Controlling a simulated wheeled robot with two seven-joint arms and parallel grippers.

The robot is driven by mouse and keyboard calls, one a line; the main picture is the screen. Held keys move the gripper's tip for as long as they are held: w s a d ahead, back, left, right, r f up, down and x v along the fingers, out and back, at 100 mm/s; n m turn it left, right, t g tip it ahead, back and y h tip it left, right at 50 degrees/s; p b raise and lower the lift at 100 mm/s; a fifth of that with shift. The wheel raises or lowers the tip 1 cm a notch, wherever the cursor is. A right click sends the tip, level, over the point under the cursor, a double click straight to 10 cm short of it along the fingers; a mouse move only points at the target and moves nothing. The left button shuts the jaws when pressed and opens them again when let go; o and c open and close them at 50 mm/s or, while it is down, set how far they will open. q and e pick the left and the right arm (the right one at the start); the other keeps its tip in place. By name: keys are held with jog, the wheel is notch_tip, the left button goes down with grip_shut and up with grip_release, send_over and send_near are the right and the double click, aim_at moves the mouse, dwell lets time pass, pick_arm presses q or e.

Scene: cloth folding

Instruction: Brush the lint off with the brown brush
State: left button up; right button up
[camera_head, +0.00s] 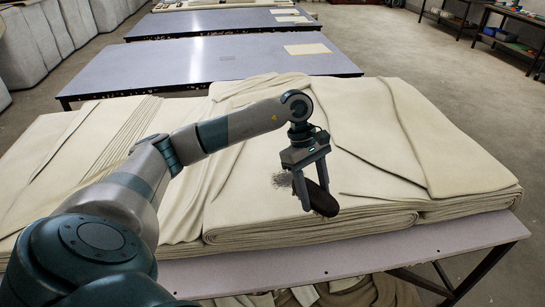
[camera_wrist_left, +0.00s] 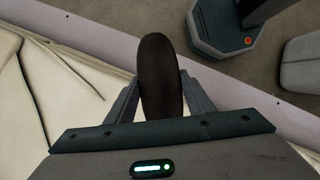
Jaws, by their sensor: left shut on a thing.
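My left gripper (camera_head: 313,190) is shut on the dark brown brush (camera_head: 322,201), near the front edge of the folded cloth. In the left wrist view the brush (camera_wrist_left: 160,75) sits between the two fingers of the gripper (camera_wrist_left: 162,98). A grey fuzzy patch of lint (camera_head: 283,180) shows on the cream cloth (camera_head: 250,205), just left of the fingers. The cloth lies in thick folded layers on the table. Whether the brush touches the cloth I cannot tell. My right gripper is in neither view.
The table's pale purple front edge (camera_head: 350,248) is bare, and more cloth (camera_head: 350,290) lies beneath it. Behind stand other tables (camera_head: 210,62). Grey bales (camera_head: 28,45) line the back left, and a shelf with items (camera_head: 510,25) stands at the back right.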

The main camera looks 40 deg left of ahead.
pick_arm(q)
jog(key=w+a+n+t, duration=0.1)
jog(key=a+n+t, duration=0.1)
jog(key=a+n, duration=0.4)
jog(key=w+a+n+t+y, duration=0.1)
jog(key=a+n, duration=0.5)
jog(key=a, duration=0.6)
jog(key=shift+w+a+t+y, duration=0.3)
jog(key=shift+w+t, duration=0.3)
jog(key=shift+w, duration=0.2)
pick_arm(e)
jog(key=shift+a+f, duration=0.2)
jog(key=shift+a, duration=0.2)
pick_arm(q)
jog(key=shift+d, duration=0.1)
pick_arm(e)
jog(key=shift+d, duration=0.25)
